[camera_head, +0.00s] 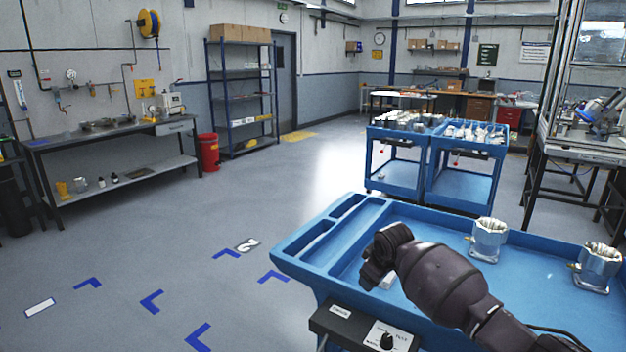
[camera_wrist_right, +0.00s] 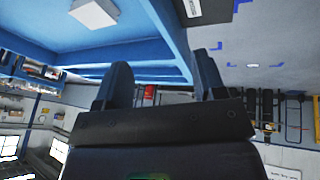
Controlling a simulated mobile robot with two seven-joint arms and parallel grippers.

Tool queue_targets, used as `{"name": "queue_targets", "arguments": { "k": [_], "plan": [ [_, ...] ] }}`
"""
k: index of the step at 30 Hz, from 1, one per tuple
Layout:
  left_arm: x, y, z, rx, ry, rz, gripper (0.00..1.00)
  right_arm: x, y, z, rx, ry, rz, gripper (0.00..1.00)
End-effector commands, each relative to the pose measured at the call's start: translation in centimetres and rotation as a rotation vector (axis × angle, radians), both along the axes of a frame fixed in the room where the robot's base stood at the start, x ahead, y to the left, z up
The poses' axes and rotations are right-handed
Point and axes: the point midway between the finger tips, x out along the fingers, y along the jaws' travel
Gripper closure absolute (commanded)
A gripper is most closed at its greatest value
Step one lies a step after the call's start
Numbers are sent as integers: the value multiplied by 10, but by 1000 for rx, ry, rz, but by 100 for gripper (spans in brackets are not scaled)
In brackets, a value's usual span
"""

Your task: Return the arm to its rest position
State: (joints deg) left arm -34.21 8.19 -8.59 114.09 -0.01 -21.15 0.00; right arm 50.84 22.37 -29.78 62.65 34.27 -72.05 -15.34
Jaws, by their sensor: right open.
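My right arm reaches in from the lower right of the head view over the blue cart (camera_head: 440,228). The cart's blue tray edge (camera_wrist_right: 165,30) shows beyond the fingers. Two machined metal housings, one nearer the middle (camera_head: 488,240) and one at the right (camera_head: 597,267), stand upright on the cart top, apart from the arm. My left gripper is not in view.
A small pale block (camera_head: 387,282) lies on the cart beside my wrist, and a pale square part shows in the wrist view (camera_wrist_right: 95,11). A black control box (camera_head: 362,330) sits at the cart's front edge. Two blue carts (camera_head: 470,190) stand behind. Floor at left is open.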

Motion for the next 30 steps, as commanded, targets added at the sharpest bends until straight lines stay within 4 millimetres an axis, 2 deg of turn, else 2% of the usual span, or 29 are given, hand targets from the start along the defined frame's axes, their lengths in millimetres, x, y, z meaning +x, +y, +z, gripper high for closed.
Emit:
{"name": "queue_targets", "arguments": {
  "k": [1,6,10,14,20,30],
  "plan": [
    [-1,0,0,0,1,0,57,5,11,12,27,-72,7,36],
    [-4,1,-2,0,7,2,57,7,35,31,140,-290,10,36],
    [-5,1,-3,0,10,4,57,-8,45,32,236,-429,1,36],
    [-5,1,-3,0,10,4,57,-32,46,25,329,-541,-20,36],
    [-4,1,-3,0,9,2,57,-81,32,9,445,-675,-78,36],
    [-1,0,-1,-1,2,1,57,-181,-16,-31,519,-790,-215,36]
  ]
}}
